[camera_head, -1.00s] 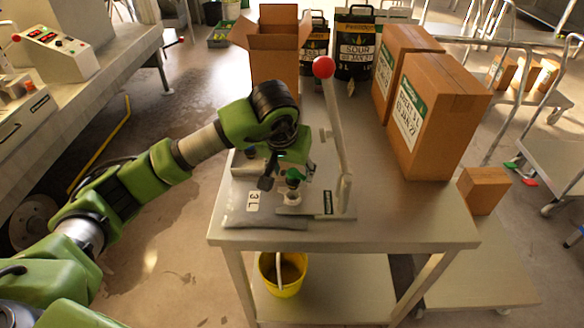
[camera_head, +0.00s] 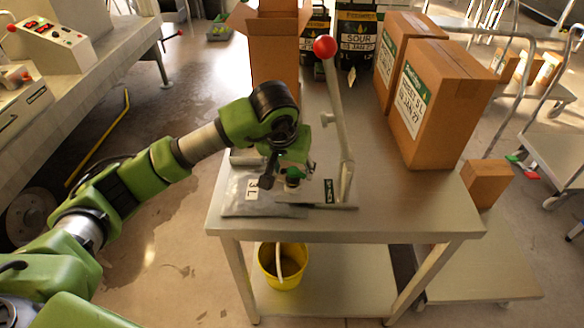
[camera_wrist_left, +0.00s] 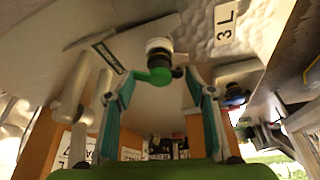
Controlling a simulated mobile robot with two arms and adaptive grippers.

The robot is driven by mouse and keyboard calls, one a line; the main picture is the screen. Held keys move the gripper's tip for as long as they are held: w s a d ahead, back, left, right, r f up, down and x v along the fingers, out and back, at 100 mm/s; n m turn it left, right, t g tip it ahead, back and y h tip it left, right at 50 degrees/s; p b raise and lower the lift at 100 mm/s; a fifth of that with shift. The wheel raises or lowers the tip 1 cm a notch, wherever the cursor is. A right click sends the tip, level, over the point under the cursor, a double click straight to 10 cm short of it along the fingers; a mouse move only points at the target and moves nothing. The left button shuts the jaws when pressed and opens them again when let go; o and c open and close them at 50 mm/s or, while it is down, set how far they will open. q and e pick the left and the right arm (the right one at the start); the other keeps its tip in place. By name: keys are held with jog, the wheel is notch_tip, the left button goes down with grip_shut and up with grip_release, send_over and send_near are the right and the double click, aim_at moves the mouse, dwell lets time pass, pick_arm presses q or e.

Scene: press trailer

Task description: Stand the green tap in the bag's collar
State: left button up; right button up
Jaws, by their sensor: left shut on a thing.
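The green tap (camera_head: 292,173) is between the fingertips of my left gripper (camera_head: 288,167), which is shut on it. In the left wrist view the tap (camera_wrist_left: 159,77) shows its green body and a dark end against the white collar (camera_wrist_left: 158,46). Whether the dark end is inside the collar or just over it, I cannot tell. The silver bag (camera_head: 240,205) lies flat on the table with a "3 L" label; it also shows in the left wrist view (camera_wrist_left: 262,22). My right gripper is out of view.
A press lever with a red knob (camera_head: 325,47) stands just right of the gripper on the steel table (camera_head: 400,215). An open carton (camera_head: 273,60) is behind, and tall labelled cartons (camera_head: 437,105) stand at the right. The table's front right is clear.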

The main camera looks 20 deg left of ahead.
pick_arm(q)
jog(key=shift+f+b, duration=0.25)
jog(key=shift+b, duration=0.1)
dwell(0.4)
jog(key=o, duration=0.9)
